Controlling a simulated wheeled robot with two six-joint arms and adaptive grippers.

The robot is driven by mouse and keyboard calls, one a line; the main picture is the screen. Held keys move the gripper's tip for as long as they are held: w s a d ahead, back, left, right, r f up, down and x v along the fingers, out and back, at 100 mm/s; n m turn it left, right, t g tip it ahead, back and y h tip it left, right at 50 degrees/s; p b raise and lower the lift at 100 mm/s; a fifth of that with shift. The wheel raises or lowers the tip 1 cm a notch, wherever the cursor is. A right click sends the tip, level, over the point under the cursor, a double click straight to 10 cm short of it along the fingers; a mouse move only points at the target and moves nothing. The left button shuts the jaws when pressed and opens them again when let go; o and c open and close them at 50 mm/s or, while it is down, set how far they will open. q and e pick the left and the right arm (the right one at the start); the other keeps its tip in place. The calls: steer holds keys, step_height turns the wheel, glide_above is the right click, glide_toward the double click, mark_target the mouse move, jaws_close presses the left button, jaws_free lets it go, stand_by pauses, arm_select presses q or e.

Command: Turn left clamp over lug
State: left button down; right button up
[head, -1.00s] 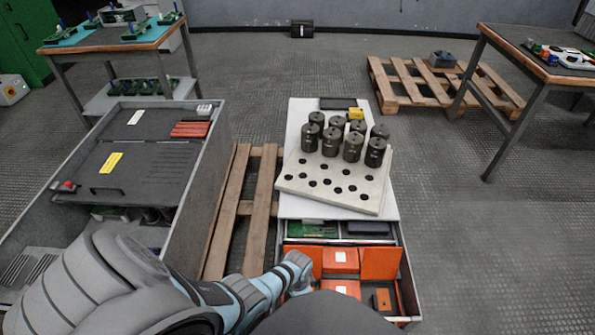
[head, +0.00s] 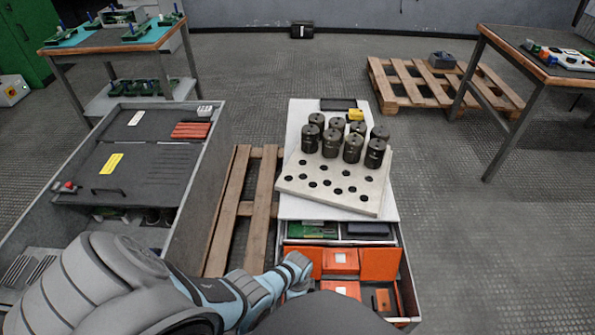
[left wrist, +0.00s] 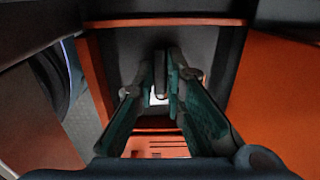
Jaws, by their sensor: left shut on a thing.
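My left gripper (left wrist: 162,82) shows in the left wrist view with its two teal-padded fingers reaching forward. It is shut on a narrow dark grey piece (left wrist: 161,68) between the fingertips, apparently the left clamp; its shape and turn are too dark to tell. In the head view my left forearm reaches to the open drawer section (head: 408,285) under the white top, and the gripper itself is hidden there. The lug cannot be made out. A small white patch (left wrist: 158,97) lies behind the fingers. My right gripper is not in view.
Orange walls (left wrist: 268,95) stand close on both sides of the left gripper. In the head view, orange blocks with white labels (head: 341,260) lie in the drawer. Above are a holed board (head: 334,193) and several dark capacitors (head: 353,148). A grey cabinet (head: 140,172) stands at left.

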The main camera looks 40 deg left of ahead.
arm_select(q)
steer(key=c, duration=1.9)
jaws_free()
steer(key=shift+c, duration=0.2)
step_height(320, 180, up, 12)
